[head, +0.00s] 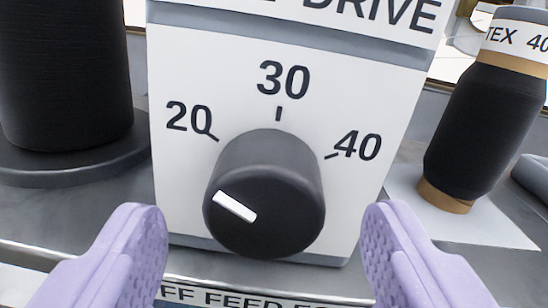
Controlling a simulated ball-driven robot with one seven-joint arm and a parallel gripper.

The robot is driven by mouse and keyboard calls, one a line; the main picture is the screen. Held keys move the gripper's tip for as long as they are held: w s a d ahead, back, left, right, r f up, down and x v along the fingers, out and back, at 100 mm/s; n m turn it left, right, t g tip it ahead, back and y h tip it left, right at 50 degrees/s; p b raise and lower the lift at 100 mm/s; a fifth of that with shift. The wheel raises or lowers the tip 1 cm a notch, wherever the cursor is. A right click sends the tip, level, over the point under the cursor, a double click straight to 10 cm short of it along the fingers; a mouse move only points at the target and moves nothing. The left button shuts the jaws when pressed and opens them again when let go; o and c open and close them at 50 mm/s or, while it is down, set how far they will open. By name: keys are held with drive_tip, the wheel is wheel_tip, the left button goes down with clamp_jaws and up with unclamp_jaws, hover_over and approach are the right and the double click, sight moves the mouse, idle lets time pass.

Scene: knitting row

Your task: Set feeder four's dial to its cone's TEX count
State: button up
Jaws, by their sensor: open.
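A black round dial (275,165) stands out from a white panel (340,210) marked 20, 30 and 40. Its white pointer line (235,206) points left and slightly up, about along the 20 tick. My gripper (265,215) is open, with one lavender finger to the left of the dial and one to the right, nearer the camera. Neither finger appears to touch it. A black yarn cone (482,130) stands at the right; its white label (515,37) reads "TEX 40", cut by the picture edge. No feeder number is readable.
A large black cylinder (65,75) on a round dark base (75,160) stands at the left. A sign ending in "DRIVE" (385,15) is above the dial panel. A partly hidden lettered strip (250,294) runs below.

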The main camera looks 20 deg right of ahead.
drive_tip(key=shift+x, duration=1.05)
drive_tip(key=shift+r, duration=0.1)
drive_tip(key=c, duration=1.1)
drive_tip(key=shift+o, duration=0.2)
drive_tip(key=shift+m+b, duration=1.35)
drive_tip(key=shift+m, duration=0.05)
drive_tip(key=m+b, duration=0.1)
drive_tip(key=m, duration=0.1)
drive_tip(key=m+b, duration=0.1)
drive_tip(key=shift+f+m+b, duration=0.25)
drive_tip(key=shift+m+b, duration=0.1)
drive_tip(key=shift+m, duration=0.05)
drive_tip(key=m+b, duration=0.3)
drive_tip(key=m, duration=0.2)
drive_tip(key=shift+r+m+h, duration=0.1)
drive_tip(key=shift+m+h, duration=0.2)
